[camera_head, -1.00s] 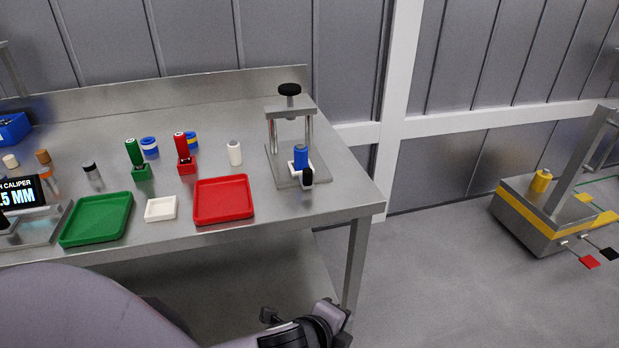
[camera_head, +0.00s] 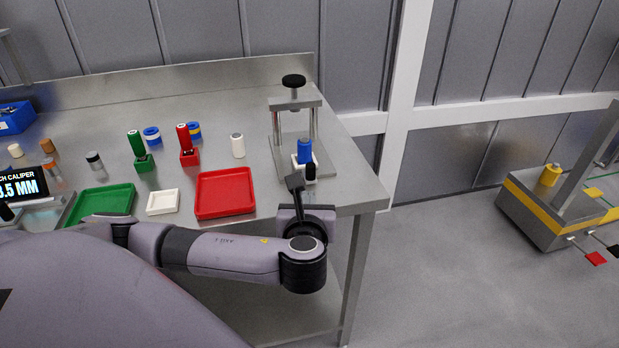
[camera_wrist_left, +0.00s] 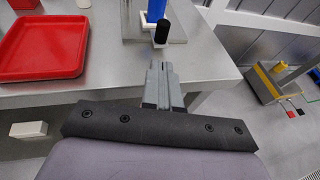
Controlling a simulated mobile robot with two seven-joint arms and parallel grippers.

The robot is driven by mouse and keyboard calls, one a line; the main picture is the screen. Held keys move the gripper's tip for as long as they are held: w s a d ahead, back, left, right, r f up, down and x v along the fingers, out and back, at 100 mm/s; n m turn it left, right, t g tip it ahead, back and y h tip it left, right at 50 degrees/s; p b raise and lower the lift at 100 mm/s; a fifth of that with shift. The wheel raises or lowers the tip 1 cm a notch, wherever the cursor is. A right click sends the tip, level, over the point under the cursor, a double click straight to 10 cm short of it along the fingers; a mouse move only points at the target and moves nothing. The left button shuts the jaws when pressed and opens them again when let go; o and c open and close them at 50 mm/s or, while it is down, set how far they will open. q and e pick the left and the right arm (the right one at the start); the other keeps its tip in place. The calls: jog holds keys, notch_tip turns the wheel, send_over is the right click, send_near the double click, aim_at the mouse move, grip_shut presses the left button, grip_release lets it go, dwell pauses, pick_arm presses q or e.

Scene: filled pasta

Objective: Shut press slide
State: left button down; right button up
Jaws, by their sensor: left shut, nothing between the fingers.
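The press (camera_head: 296,104) stands at the right end of the steel bench, with a black knob on top and two posts. Its white slide (camera_head: 297,160) carries a blue cylinder (camera_head: 305,151) and has a black handle (camera_head: 311,172) at the front. The slide sticks out toward the bench's front edge. My left gripper (camera_head: 294,181) is shut and empty, just in front of the slide and handle. In the left wrist view its closed fingers (camera_wrist_left: 160,70) point at the black handle (camera_wrist_left: 161,33), with a small gap seeming to remain. My right gripper is not in view.
A red tray (camera_head: 225,214), a white dish (camera_head: 163,202) and a green tray (camera_head: 100,204) lie along the bench front. Green and red holders and a white cylinder (camera_head: 238,146) stand behind.

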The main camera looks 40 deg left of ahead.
aim_at(310, 173)
pick_arm(q)
jog(key=x, duration=0.6)
jog(key=r+x, duration=0.1)
jog(key=x, duration=0.2)
jog(key=shift+w+a, duration=0.2)
jog(key=shift+w, duration=0.05)
